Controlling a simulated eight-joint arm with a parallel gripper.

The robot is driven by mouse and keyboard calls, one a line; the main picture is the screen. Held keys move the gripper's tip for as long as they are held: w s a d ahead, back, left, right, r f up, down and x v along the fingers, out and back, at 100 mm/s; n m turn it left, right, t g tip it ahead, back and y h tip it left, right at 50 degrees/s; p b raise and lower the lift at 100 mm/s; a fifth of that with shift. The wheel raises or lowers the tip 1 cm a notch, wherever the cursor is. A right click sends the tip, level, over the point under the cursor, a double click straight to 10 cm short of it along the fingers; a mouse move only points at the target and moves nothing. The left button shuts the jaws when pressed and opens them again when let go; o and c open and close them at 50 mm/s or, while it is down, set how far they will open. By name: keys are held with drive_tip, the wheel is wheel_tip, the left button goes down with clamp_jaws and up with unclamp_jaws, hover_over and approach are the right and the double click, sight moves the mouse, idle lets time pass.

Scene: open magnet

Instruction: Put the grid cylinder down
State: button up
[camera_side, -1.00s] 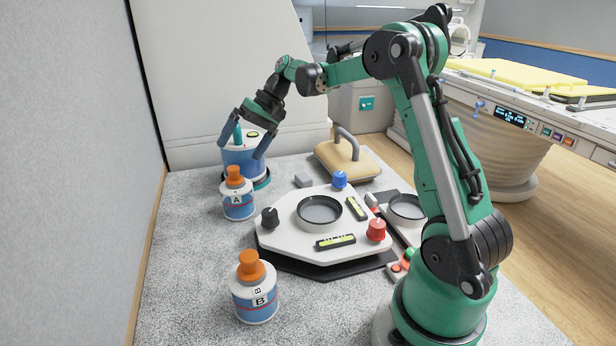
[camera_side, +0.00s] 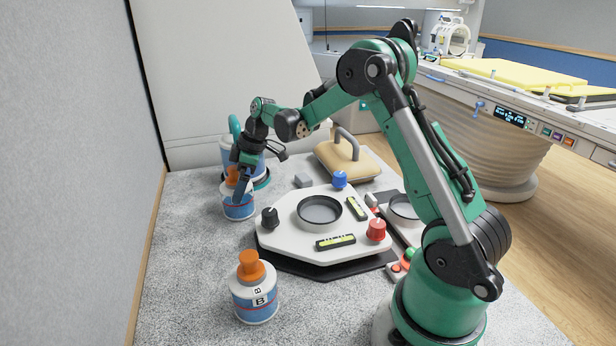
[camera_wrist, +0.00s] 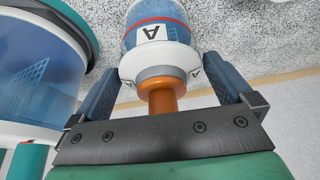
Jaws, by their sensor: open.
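The grid cylinder (camera_side: 227,153), white and blue with a teal handle, stands upright at the back left, partly hidden behind my arm. Its blue side with a grid mark (camera_wrist: 45,65) fills the left of the wrist view, beside a teal rim (camera_wrist: 82,18). My gripper (camera_side: 260,174) is open and empty, clear of the cylinder. It is low at bottle A (camera_side: 238,210), in front of the cylinder. In the wrist view bottle A's orange cap (camera_wrist: 160,98) lies between the two fingers (camera_wrist: 165,85), with gaps on both sides.
Bottle B (camera_side: 254,295) stands at the front left. A white panel (camera_side: 290,225) with knobs and a round dish (camera_side: 320,211) sits right of bottle A. A tan block with a grey handle (camera_side: 345,160) is behind it. The grey speckled surface left of the bottles is clear.

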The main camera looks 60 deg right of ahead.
drive_tip(key=shift+w+a+f, duration=0.1)
drive_tip(key=shift+w+f, duration=0.05)
drive_tip(key=shift+f, duration=0.25)
drive_tip(key=shift+r, duration=0.1)
drive_tip(key=c, duration=1.4)
